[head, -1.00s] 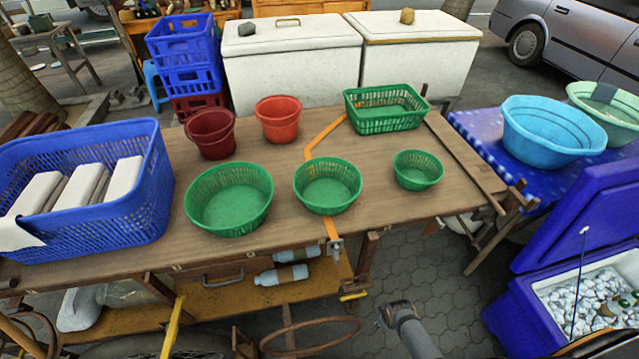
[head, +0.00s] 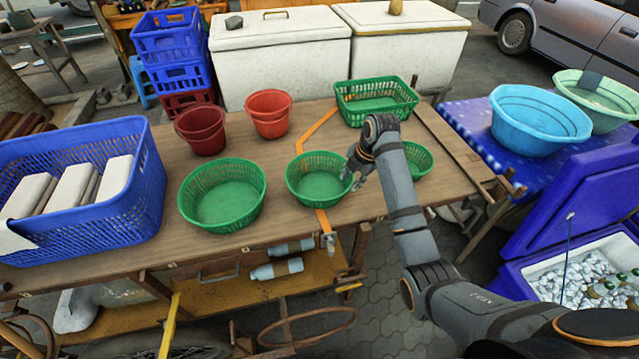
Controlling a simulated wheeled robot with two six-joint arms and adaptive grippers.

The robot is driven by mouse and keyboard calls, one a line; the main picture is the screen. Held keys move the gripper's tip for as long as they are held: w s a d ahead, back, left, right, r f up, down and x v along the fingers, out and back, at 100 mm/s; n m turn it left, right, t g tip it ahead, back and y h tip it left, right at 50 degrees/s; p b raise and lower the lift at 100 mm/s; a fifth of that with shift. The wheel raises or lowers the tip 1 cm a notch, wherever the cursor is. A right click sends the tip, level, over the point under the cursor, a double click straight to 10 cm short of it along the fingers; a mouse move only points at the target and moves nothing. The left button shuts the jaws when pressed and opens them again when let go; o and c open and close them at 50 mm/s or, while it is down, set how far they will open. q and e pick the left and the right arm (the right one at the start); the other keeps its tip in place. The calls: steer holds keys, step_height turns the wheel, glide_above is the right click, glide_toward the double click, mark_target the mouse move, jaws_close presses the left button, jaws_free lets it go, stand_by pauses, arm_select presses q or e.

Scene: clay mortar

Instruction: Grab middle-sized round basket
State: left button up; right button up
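The middle-sized round green basket (head: 319,187) stands on the wooden table between a larger round green basket (head: 222,197) on the left and a smaller one (head: 417,160) on the right. My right arm reaches in from the lower right and partly hides the small basket. My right gripper (head: 352,180) points down at the right rim of the middle basket. Its fingers look apart, but whether the rim is between them is too small to tell. My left gripper is not in view.
A rectangular green basket (head: 376,103) stands behind, with red buckets (head: 268,115) to its left. A large blue basket (head: 140,190) fills the table's left end. A blue cooler (head: 530,262) stands at the lower right. Bare tabletop (head: 285,150) lies behind the round baskets.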

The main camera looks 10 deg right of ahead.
mark_target(343, 191)
steer(key=p+x, duration=0.1)
steer(key=x, duration=0.9)
steer(key=shift+w+a+f, duration=0.1)
steer(key=shift+w+f, duration=0.05)
steer(key=shift+w, duration=0.05)
steer(key=shift+f, duration=0.2)
stand_by(0.5)
jaws_close()
